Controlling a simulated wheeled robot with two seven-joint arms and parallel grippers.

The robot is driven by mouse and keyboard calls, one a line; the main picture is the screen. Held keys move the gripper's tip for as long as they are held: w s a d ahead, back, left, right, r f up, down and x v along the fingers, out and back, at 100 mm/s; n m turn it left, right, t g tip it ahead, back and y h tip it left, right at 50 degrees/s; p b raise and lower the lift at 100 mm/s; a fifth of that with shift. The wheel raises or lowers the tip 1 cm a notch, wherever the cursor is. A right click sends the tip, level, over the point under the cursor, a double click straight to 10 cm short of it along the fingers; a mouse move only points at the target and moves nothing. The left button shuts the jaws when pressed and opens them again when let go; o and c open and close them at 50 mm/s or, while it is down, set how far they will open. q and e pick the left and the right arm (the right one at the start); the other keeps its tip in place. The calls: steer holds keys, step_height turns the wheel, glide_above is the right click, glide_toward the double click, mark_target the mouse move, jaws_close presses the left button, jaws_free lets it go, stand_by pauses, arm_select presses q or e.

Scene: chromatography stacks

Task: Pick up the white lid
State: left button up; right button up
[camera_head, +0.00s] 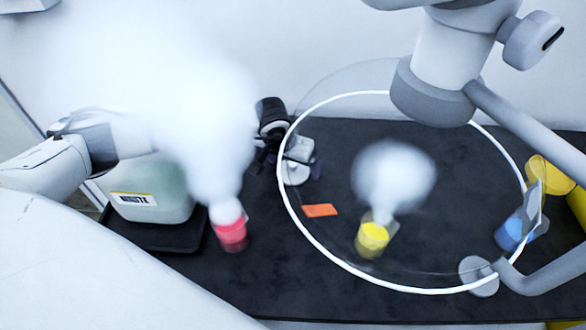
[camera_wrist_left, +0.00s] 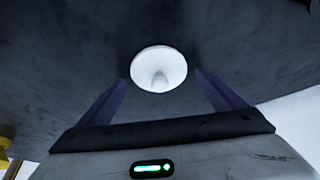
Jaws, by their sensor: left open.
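The white lid (camera_wrist_left: 158,70) shows as a round white disc with a raised knob in the left wrist view, lying on the dark surface. In the head view a white round piece (camera_head: 297,172) sits by my left gripper and appears to be this lid, seen partly through the clear hood. My left gripper (camera_head: 286,160) is open, with its dark fingers (camera_wrist_left: 160,76) on either side of the lid and apart from it. White vapour hides much of my left forearm. My right gripper is not in view.
A clear round hood with a white rim (camera_head: 340,262) hangs over the dark table (camera_head: 290,285). Red (camera_head: 231,234), yellow (camera_head: 371,239) and blue (camera_head: 513,233) containers stand there; the red and yellow ones give off vapour. An orange piece (camera_head: 320,210) and a labelled jug (camera_head: 150,200) are near.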

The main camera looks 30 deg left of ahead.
arm_select(q)
steer(key=c, duration=1.1)
steer(key=shift+r, duration=0.15)
